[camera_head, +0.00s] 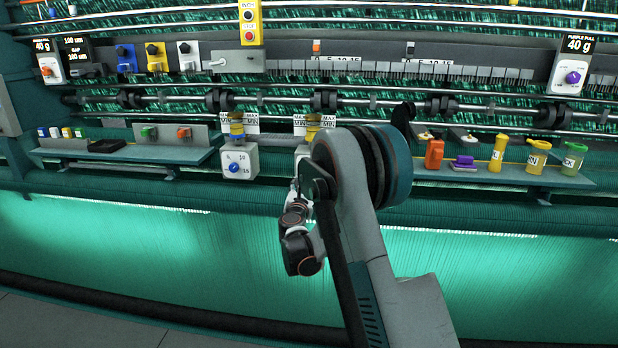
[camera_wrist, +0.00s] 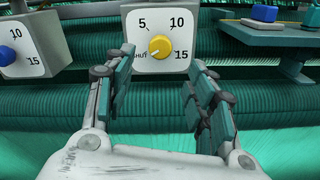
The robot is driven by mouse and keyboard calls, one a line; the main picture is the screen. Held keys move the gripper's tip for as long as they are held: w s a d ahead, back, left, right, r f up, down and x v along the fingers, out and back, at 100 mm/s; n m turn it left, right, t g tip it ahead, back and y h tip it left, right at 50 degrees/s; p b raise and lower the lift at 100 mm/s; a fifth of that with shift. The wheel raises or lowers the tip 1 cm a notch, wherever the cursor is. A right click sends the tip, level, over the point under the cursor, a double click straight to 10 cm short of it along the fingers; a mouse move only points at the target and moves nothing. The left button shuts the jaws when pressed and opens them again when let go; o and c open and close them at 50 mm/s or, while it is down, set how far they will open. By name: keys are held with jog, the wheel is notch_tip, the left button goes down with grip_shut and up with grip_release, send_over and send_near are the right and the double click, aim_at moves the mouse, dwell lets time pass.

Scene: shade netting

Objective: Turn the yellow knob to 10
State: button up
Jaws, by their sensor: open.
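The yellow knob (camera_wrist: 160,47) sits on a white dial plate (camera_wrist: 172,22) marked SHUT, 5, 10 and 15. Its mark seems to point lower left, toward SHUT, but is small. In the wrist view my gripper (camera_wrist: 162,60) is open and empty. Its two fingers reach toward the dial from below, one on each side of the knob, apart from it. In the head view my arm covers most of the yellow knob's box (camera_head: 302,151), and the knob and my gripper's fingertips are hidden there.
A similar box with a blue knob (camera_wrist: 7,55) stands to the left; it also shows in the head view (camera_head: 240,160). A shelf (camera_wrist: 275,32) with small coloured items is at right. Green threads spread below the boxes, and a bar with black clamps (camera_head: 220,100) runs above.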

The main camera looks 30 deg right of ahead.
jog(key=b+x, duration=0.2)
jog(key=x, duration=0.8)
jog(key=shift+d, duration=0.1)
jog(key=c, duration=1.1)
